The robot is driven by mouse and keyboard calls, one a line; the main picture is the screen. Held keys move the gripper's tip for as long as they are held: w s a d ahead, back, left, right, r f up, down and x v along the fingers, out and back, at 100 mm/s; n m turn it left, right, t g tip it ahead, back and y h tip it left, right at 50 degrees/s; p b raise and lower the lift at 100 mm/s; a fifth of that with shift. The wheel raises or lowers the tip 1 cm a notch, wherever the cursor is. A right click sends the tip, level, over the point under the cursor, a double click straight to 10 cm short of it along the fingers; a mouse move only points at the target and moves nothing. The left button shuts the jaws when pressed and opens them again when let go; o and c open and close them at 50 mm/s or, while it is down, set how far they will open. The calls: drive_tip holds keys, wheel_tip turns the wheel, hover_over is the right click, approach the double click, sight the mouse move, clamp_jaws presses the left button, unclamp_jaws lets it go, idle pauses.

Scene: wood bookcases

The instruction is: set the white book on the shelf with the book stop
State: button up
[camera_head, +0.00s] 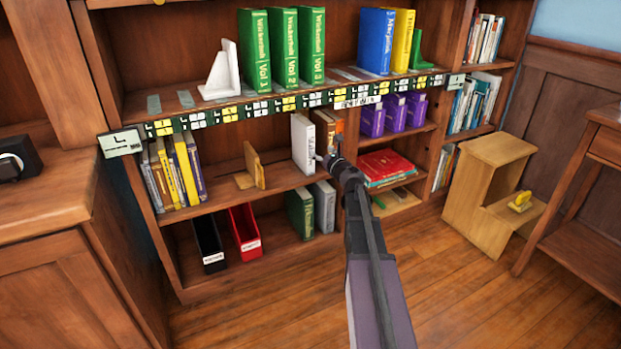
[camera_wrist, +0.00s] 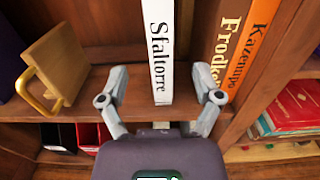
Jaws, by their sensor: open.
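My gripper (camera_head: 327,157) is open in front of the white book. In the wrist view its two fingers (camera_wrist: 160,82) lie to either side of the spine; I cannot tell whether they touch it. The book's rear is hidden.
Close right of the white book stand a brown book (camera_wrist: 230,45) and an orange book (camera_wrist: 252,42). Red books (camera_head: 388,167) lie in the right bay. A white bookend (camera_head: 222,72) and a green one (camera_head: 416,50) stand on the upper shelf. A step stool (camera_head: 480,190) stands right.

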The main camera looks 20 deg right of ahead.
drive_tip(key=s+a+f+m+g+h, duration=0.3)
drive_tip(key=s+a+f+m+g, duration=0.3)
drive_tip(key=m, duration=0.9)
drive_tip(key=s+a+f+m+g+h, duration=0.45)
drive_tip(key=s+f+m, duration=0.3)
drive_tip(key=m, duration=0.65)
drive_tip(key=s+a+f+m+g+y, duration=0.2)
drive_tip(key=s+a+m+g+y, duration=0.1)
drive_tip(key=s+a, duration=0.5)
drive_tip(key=s+a+f+m+g+y, duration=0.3)
drive_tip(key=s+a+m+g+y, duration=0.1)
drive_tip(key=s+a, duration=0.4)
drive_tip(key=shift+a+f+g, duration=0.2)
drive_tip(key=shift+a+g, duration=0.15)
drive_tip(key=shift+a, duration=0.3)
